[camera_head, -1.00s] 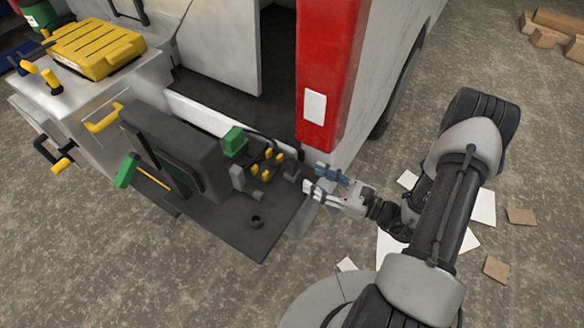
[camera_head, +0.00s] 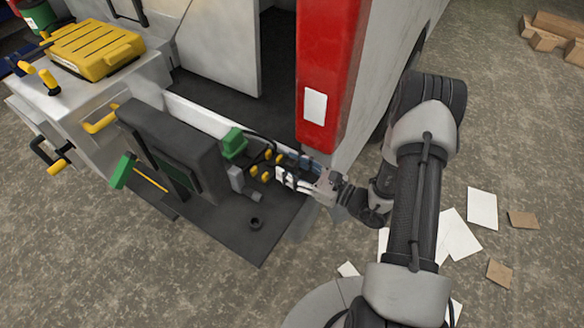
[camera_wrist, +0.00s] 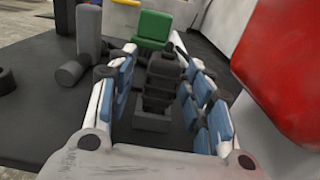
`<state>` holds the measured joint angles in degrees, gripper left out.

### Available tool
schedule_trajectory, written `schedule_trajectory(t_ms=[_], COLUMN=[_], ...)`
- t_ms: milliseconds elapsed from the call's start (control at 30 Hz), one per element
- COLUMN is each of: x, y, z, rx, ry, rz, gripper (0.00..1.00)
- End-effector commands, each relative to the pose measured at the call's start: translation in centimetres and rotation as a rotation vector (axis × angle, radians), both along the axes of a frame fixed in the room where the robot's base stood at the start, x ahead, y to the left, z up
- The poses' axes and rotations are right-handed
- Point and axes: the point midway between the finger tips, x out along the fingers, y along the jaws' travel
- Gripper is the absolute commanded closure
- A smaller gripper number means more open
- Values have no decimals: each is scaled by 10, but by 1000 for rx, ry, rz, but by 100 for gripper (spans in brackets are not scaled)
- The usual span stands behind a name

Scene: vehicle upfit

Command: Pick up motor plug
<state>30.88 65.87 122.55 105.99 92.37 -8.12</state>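A dark grey stepped plug, which looks like the motor plug (camera_wrist: 163,82), stands between the fingers of my gripper in the wrist view. My gripper (camera_wrist: 157,62) is open, with its blue-padded fingers on either side of the plug. A gap shows on each side, and the fingers do not appear to touch it. In the head view my gripper (camera_head: 292,169) reaches over the right end of the dark platform (camera_head: 228,232), beside several yellow-tipped parts (camera_head: 262,169). The plug is hidden there behind my gripper.
A green box (camera_head: 234,141) with a black cable stands just beyond the plug. A grey cylinder part (camera_head: 240,183) stands to its left. The red vehicle corner post (camera_head: 325,80) is close to my gripper's right. Papers (camera_head: 460,235) lie on the floor.

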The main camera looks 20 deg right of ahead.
Motion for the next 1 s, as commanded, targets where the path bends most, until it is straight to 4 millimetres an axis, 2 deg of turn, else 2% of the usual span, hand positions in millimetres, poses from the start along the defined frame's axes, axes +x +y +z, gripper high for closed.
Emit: schedule_trajectory(t_ms=[67, 667, 1000], x=[0, 0, 0], y=[0, 0, 0], z=[0, 0, 1], rx=[0, -1, 0], ry=[0, 1, 0], rz=[0, 0, 0], gripper=[60, 100, 100])
